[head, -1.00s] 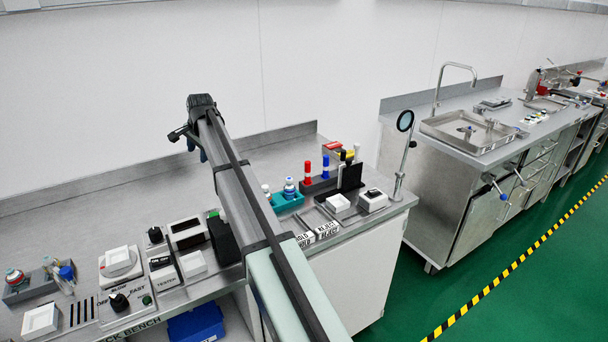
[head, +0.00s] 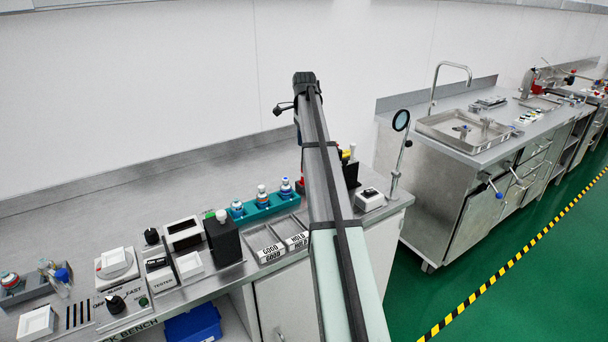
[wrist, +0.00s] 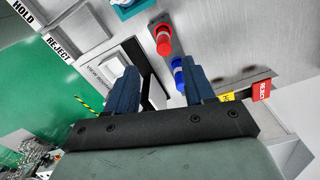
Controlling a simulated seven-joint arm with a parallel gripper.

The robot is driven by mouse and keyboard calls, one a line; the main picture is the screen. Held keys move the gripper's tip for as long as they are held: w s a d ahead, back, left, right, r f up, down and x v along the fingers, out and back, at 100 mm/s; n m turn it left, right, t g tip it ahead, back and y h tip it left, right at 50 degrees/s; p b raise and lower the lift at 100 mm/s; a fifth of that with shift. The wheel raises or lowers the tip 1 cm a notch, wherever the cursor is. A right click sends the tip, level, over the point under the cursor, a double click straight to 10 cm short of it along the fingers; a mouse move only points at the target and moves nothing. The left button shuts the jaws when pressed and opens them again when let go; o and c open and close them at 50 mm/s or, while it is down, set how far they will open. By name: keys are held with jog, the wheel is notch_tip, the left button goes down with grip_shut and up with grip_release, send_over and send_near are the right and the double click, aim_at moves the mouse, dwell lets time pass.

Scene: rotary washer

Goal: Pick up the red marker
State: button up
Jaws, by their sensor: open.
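The red marker (wrist: 163,40) stands upright in the wrist view, seen from above, beyond my fingertips and between their lines. A blue marker (wrist: 180,72) stands close to it, near the right finger. My gripper (wrist: 160,78) is open, its two dark blue fingers apart with nothing held between them. In the head view my arm covers most of the marker area, and the gripper's fingers cannot be made out clearly there.
A teal rack (head: 263,208) with several bottles stands left of my arm. A white-topped box (head: 369,199) and a magnifier on a stand (head: 401,121) are to the right. Red (wrist: 262,91) and yellow (wrist: 227,97) tags lie near the right finger. A black block (head: 223,240) stands further left.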

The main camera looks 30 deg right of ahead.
notch_tip(320, 180, down, 8)
jog(key=shift+r, duration=0.25)
jog(key=shift+w+d+f, duration=0.1)
jog(key=shift+w+f, duration=0.05)
jog(key=shift+f, duration=1.3)
jog(key=shift+w+f, duration=0.15)
jog(key=shift+f, duration=1.25)
jog(key=shift+c, duration=0.3)
grip_shut()
